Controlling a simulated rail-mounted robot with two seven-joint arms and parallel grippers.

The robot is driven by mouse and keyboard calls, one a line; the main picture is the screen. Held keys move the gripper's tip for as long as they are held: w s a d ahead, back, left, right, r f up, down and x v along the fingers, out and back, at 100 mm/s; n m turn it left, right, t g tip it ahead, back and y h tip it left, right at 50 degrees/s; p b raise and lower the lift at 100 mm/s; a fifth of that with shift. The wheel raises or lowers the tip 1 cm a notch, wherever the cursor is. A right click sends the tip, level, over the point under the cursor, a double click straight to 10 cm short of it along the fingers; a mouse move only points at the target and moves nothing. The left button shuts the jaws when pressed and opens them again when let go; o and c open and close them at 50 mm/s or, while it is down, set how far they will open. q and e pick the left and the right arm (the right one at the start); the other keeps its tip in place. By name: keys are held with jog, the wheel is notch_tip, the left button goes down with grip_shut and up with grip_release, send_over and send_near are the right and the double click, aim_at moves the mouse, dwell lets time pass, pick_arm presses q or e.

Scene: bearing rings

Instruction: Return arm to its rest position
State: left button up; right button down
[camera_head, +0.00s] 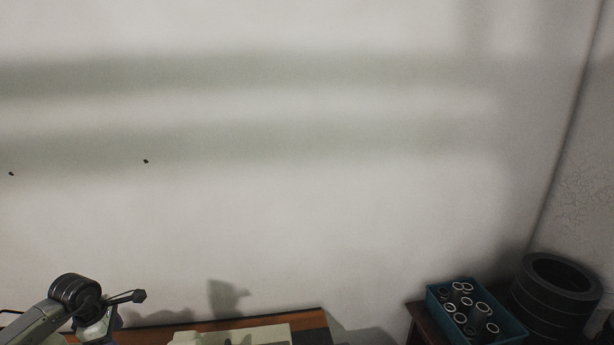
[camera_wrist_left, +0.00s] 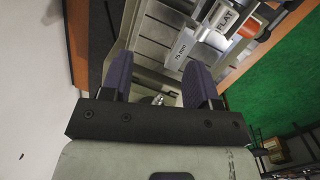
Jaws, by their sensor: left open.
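My left arm (camera_head: 75,300) comes in at the bottom left of the head view, and its gripper cannot be made out there. In the left wrist view my left gripper (camera_wrist_left: 157,70) is open, with two dark purple fingers spread apart and nothing held between them. My right gripper shows in neither view. A blue crate (camera_head: 432,308) at the bottom right of the head view holds several metal rings or tubes (camera_head: 482,309) standing upright.
A stack of large dark rings (camera_head: 556,300) stands right of the crate. A wooden-edged table (camera_head: 265,320) crosses the bottom of the head view. Grey machinery with labelled blocks (camera_wrist_left: 188,42) and a green surface (camera_wrist_left: 280,90) lie beyond my fingers. A pale wall (camera_head: 300,220) fills the back.

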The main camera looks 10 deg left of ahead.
pick_arm(q)
jog(key=w+d+r+n+t+h, duration=0.4)
jog(key=w+d+r+n+t, duration=0.3)
jog(key=w+r+t, duration=0.45)
jog(key=s+d+r+n+t+y, duration=0.1)
jog(key=d+r+n+t+y, duration=0.15)
jog(key=r+n+t, duration=0.45)
jog(key=s+d+r+n+t+y, duration=0.1)
jog(key=d+r+n+t+y, duration=0.2)
jog(key=r+n, duration=0.7)
jog(key=s+d+f+n+g+y+p, duration=0.1)
jog(key=s+d+f+n+g+p, duration=0.1)
jog(key=s+d+f+n+g, duration=0.6)
jog(key=s+d+f+n+g+p, duration=0.2)
jog(key=s+d+f+n+g, duration=0.3)
jog(key=s+d+f+n, duration=0.65)
jog(key=s+d+f+n+g+h+p, duration=0.1)
jog(key=s+f+g, duration=0.6)
jog(key=s+f, duration=1.1)
jog(key=s+d+h+p, duration=0.1)
jog(key=s+d+p, duration=0.1)
jog(key=s+d, duration=0.1)
jog(key=shift+s+p, duration=0.3)
